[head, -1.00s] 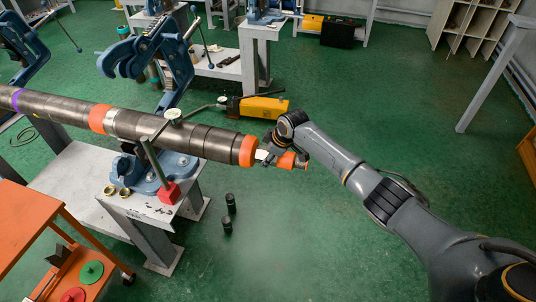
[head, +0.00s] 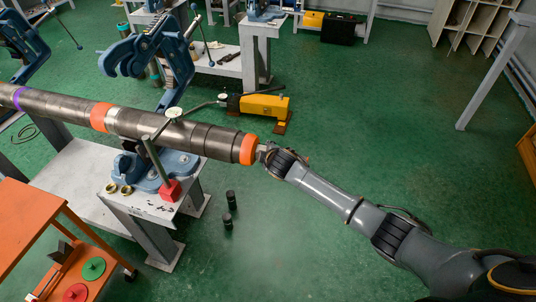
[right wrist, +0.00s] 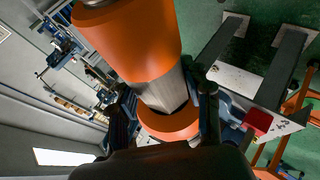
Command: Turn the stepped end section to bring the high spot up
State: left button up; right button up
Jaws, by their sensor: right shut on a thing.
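A long dark steel pipe (head: 60,106) lies in the vise (head: 170,165) in the head view, with orange bands along it. Its right end has an orange band (head: 248,149). My right gripper (head: 266,151) is at this end, and the arm hides what lies beyond the band. In the right wrist view, the right gripper (right wrist: 165,103) is shut on a grey part of the stepped end section (right wrist: 158,88). A wide orange part (right wrist: 130,38) lies above the grip and a smaller orange part (right wrist: 170,126) below. My left gripper is not in view.
A round dial (head: 174,113) sits on top of the pipe, on a post from a red block (head: 170,191). A yellow pump unit (head: 264,106) stands behind the pipe end. Green floor lies open below my right arm.

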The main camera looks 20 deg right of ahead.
jog(key=shift+s+a+f+t+h+b, duration=0.1)
jog(key=shift+f+t+h+b, duration=0.25)
jog(key=shift+t+b, duration=0.55)
jog(key=shift+r+n+t+h+b, duration=0.2)
jog(key=shift+n+t+h+b, duration=0.1)
jog(key=shift+b, duration=0.3)
jog(key=o, duration=1.2)
jog(key=shift+c, duration=0.2)
